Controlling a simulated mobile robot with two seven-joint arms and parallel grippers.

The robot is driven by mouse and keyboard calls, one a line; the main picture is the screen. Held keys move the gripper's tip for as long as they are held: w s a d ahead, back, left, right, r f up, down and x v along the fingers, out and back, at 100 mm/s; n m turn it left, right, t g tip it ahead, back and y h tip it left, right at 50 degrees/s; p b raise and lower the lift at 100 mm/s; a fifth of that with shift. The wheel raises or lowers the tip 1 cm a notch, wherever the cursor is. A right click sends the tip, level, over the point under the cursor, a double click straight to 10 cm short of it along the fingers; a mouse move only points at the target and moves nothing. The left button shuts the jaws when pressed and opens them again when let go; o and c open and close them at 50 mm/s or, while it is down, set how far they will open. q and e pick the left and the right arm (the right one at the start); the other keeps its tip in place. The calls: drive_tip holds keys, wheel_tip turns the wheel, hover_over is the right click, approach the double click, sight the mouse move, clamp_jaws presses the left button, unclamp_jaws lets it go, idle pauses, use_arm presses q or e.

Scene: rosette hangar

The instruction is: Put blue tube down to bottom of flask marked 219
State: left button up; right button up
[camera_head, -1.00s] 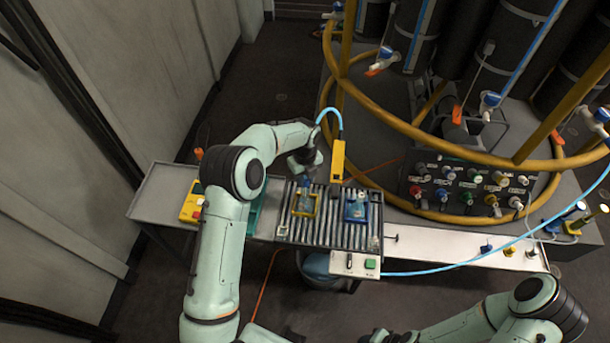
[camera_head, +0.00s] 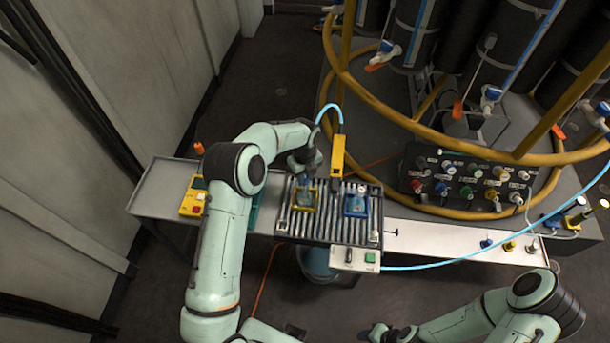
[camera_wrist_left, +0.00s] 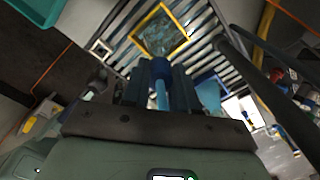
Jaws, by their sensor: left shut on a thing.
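My left gripper (camera_head: 305,178) is above the yellow-framed holder (camera_head: 294,209) on the slatted rack, pointing down. In the left wrist view, its fingers (camera_wrist_left: 160,78) are shut on a blue tube (camera_wrist_left: 161,97) with a darker blue upper part. The yellow-framed holder shows just beyond the fingertips in that view (camera_wrist_left: 185,40) and has a clear vessel in it. A blue-framed holder (camera_head: 346,211) with another vessel sits to its right. No marking 219 is readable, and the tube's lower end is hard to make out. My right gripper (camera_head: 378,332) is at the bottom edge, far from the rack.
A yellow tool (camera_head: 337,158) on a light-blue hose stands beside my left gripper. A yellow box with buttons (camera_head: 193,198) is on the left bench. A white control box (camera_head: 352,258) is at the rack's front. Yellow pipe rings and a valve panel (camera_head: 468,183) are at right.

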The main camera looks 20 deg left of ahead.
use_arm(q)
drive_tip(key=shift+f, duration=0.25)
drive_tip(key=o, duration=1.6)
drive_tip(key=shift+r+p, duration=1.15)
drive_tip(key=shift+r, duration=1.9)
use_arm(e)
drive_tip(key=shift+w+r, duration=1.55)
drive_tip(key=shift+r, duration=0.05)
